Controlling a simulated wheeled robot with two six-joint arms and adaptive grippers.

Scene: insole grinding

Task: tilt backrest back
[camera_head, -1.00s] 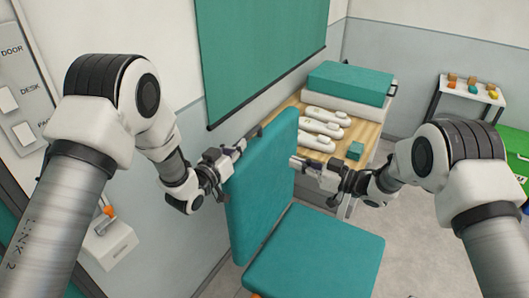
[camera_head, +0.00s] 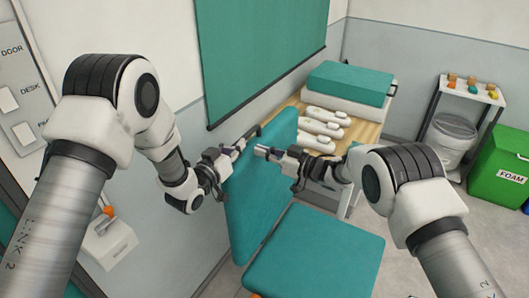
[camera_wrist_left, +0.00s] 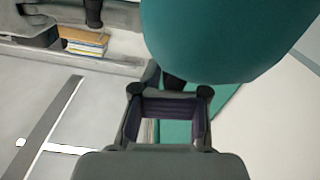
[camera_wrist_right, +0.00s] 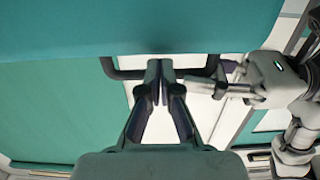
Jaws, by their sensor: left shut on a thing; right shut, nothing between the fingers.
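The teal backrest (camera_head: 252,205) stands steeply upright behind the teal seat (camera_head: 318,258) in the head view. A dark handle bar (camera_wrist_right: 130,72) shows at the backrest's edge in the right wrist view. My left gripper (camera_head: 238,148) is at the backrest's left side, shut on the handle; a dark piece reaches from the backrest to its fingers in the left wrist view (camera_wrist_left: 170,105). The exact contact is hidden. My right gripper (camera_head: 262,150) is shut and empty in front of the backrest's upper part; its fingertips (camera_wrist_right: 160,72) appear close to the handle bar.
A grey bin (camera_head: 450,140), a small shelf (camera_head: 470,90) and a green FOAM box (camera_head: 502,165) stand at right. A wall is close at left.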

